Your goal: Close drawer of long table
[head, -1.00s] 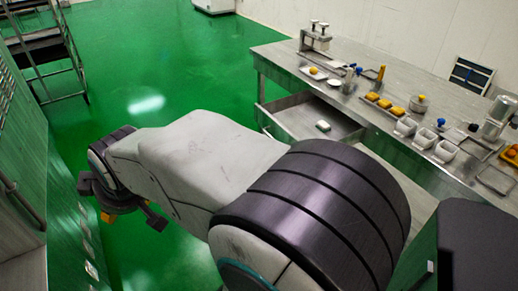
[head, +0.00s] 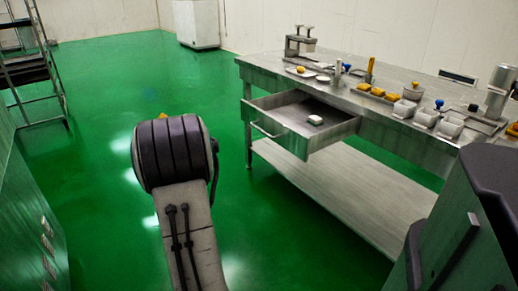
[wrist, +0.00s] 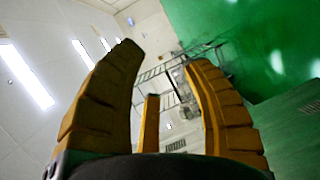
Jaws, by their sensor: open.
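The long table (head: 415,83) is a steel workbench on the right in the head view. Its drawer (head: 340,127) is pulled open toward the left, with a handle (head: 265,131) on its front and a small white-topped item (head: 315,120) inside. My gripper (wrist: 168,75) shows in the wrist view with its yellow fingers spread and nothing between them. In the head view my arm stands in front, left of the drawer and apart from it, and hides the gripper.
Small dishes, yellow pieces and presses (head: 298,42) stand on the tabletop. A lower shelf (head: 335,185) runs under the table. A metal step frame (head: 30,65) is at far left, a white cabinet (head: 197,24) at the back. Green floor left of the drawer is clear.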

